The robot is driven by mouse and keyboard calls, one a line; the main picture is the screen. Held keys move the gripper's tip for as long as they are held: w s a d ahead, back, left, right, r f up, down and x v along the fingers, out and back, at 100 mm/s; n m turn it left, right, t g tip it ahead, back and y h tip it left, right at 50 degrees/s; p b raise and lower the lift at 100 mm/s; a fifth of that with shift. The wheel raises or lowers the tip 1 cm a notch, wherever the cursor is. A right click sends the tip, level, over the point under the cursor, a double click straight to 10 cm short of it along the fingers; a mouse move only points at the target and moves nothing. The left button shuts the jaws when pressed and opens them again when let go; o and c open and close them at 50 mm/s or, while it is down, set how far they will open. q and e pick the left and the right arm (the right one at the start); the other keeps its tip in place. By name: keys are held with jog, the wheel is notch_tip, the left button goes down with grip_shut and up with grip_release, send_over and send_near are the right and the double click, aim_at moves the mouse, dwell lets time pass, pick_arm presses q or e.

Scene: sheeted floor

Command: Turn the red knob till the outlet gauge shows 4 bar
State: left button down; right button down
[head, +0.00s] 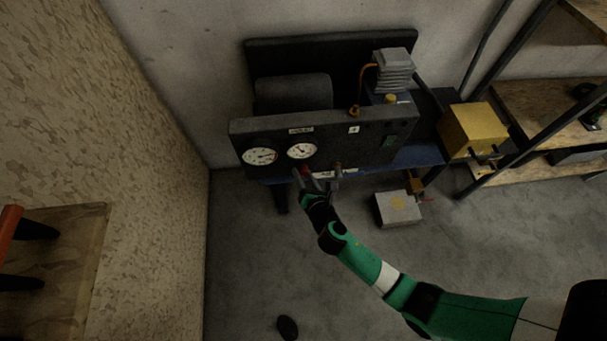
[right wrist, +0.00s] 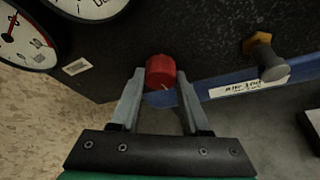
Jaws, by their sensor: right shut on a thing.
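The red knob (right wrist: 160,71) sits under the front of the dark panel (right wrist: 215,35). In the head view only a small red patch of the knob (head: 305,171) shows. My right gripper (right wrist: 160,86) has its two grey fingers on either side of the knob, shut on it. In the head view the right gripper (head: 312,183) reaches up to the panel's lower edge. Two round white gauges, a left one (head: 260,156) and a right one (head: 301,150), are on the panel. Their scales are too small to read, and I cannot tell which is the outlet gauge. My left gripper is out of view.
A brass fitting with a grey end (right wrist: 266,58) sticks out right of the knob. A grey box (head: 397,209) stands on the floor at right. A yellow box (head: 473,130) and wooden shelves (head: 535,105) are farther right. A chipboard wall (head: 140,150) stands left. The floor in front is mostly clear.

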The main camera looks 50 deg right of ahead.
jog(key=shift+m, duration=0.4)
jog(key=shift+c, duration=1.9)
grip_release()
jog(key=shift+s+a+r, duration=0.1)
jog(key=shift+s+r, duration=0.05)
jog(key=shift+s, duration=0.1)
jog(key=p+v, duration=0.4)
jog(key=v, duration=0.7)
